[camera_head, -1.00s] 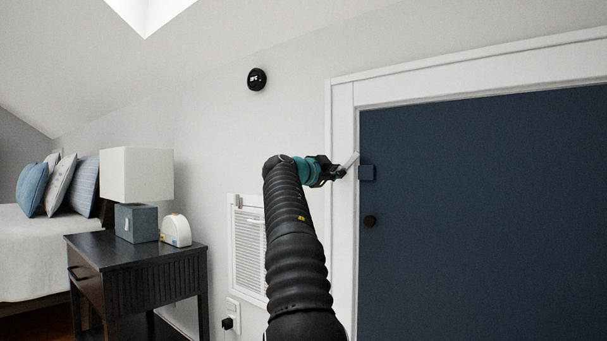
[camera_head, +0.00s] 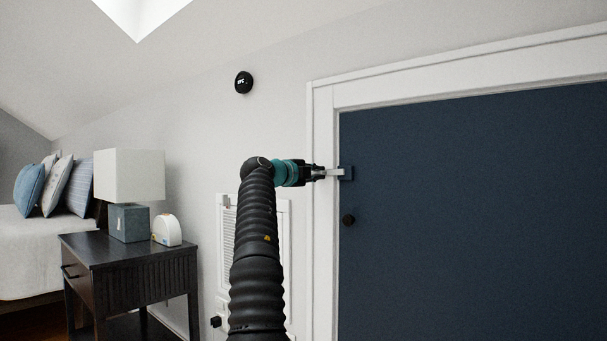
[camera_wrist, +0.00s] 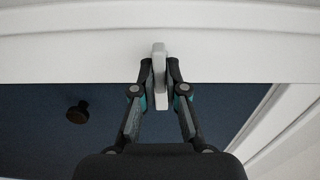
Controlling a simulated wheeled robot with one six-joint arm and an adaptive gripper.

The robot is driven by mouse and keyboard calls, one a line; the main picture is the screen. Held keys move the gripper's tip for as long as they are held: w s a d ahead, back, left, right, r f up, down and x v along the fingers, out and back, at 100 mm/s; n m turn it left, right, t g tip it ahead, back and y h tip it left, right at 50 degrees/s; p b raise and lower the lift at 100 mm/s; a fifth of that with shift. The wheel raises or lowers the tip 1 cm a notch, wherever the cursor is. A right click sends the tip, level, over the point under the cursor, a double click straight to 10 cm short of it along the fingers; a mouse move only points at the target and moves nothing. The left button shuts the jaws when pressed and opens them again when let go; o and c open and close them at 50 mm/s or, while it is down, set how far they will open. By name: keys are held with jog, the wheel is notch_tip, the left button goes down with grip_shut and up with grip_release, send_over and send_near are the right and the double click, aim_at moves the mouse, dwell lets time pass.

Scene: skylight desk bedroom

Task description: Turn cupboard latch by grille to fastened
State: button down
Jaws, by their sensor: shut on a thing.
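The latch is a light grey bar (camera_head: 333,172) on the white frame at the left edge of the blue cupboard door (camera_head: 460,210). It lies about level, with its right end at a small blue block (camera_head: 348,173) on the door. My gripper (camera_head: 319,173) is at the bar's left part. In the wrist view my gripper (camera_wrist: 162,82) has its fingers on both sides of the latch bar (camera_wrist: 159,58), shut on it. The fingers hide part of the bar. The grille (camera_head: 227,250) is on the wall left of the door, partly behind my arm.
A round black knob (camera_head: 348,220) sits on the door below the latch and shows in the wrist view (camera_wrist: 77,112). A dark nightstand (camera_head: 140,275) with a lamp (camera_head: 129,176) stands at left by the bed. A black round device (camera_head: 243,82) is on the wall.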

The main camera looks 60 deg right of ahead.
jog(key=shift+w+m, duration=0.1)
jog(key=shift+m, duration=0.2)
dwell(0.4)
jog(key=c, duration=1.2)
grip_release()
